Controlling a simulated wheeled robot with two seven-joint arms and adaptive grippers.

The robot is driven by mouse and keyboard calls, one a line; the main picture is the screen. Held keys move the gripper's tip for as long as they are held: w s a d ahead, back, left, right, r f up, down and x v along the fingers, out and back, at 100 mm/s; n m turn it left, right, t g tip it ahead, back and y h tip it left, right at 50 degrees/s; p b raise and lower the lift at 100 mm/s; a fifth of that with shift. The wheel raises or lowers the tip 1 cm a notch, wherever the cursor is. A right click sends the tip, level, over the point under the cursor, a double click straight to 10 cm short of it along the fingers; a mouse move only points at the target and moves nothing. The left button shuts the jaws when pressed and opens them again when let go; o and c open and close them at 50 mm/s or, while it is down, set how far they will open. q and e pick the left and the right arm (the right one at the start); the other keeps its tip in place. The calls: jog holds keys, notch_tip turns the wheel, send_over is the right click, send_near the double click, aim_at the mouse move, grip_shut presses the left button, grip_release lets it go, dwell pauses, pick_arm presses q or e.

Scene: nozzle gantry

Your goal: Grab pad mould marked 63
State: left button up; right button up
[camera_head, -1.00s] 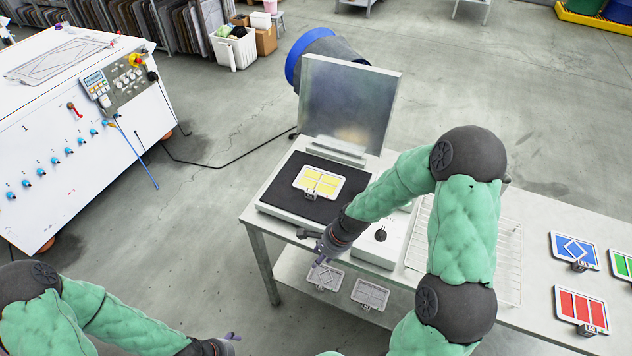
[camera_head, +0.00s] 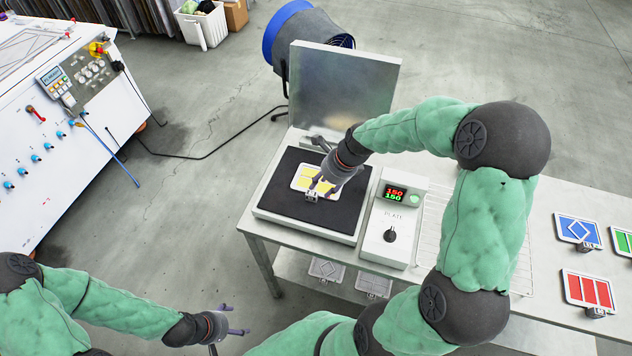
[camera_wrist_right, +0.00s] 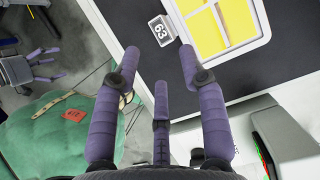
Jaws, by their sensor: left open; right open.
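The yellow pad mould (camera_head: 303,178) has a white frame and lies on the black plate of the open press. In the right wrist view the mould (camera_wrist_right: 232,24) shows a small grey tag (camera_wrist_right: 161,29) reading 63, jutting from its edge. My right gripper (camera_head: 322,185) is over the mould's tag side and covers part of it in the head view. In the wrist view my right gripper (camera_wrist_right: 160,62) has its fingers spread, with the tag just beyond the fingertips and nothing between them. My left gripper (camera_head: 238,322) is open and empty, low in the head view, away from the table.
The press lid (camera_head: 345,90) stands upright behind the plate. A control box (camera_head: 393,225) showing 150 twice stands right of it, beside a wire rack (camera_head: 435,225). Blue (camera_head: 577,230), red (camera_head: 588,290) and green (camera_head: 625,241) moulds lie further right. Grey moulds (camera_head: 326,270) lie on the lower shelf.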

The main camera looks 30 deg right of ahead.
aim_at(312, 195)
jog(key=shift+w+x, duration=0.25)
jog(key=shift+x, duration=1)
jog(key=shift+a+f+b, duration=0.2)
jog(key=shift+f+b, duration=0.15)
jog(key=shift+f, duration=0.15)
jog(key=b+x, duration=0.1)
jog(key=x, duration=0.3)
grip_shut()
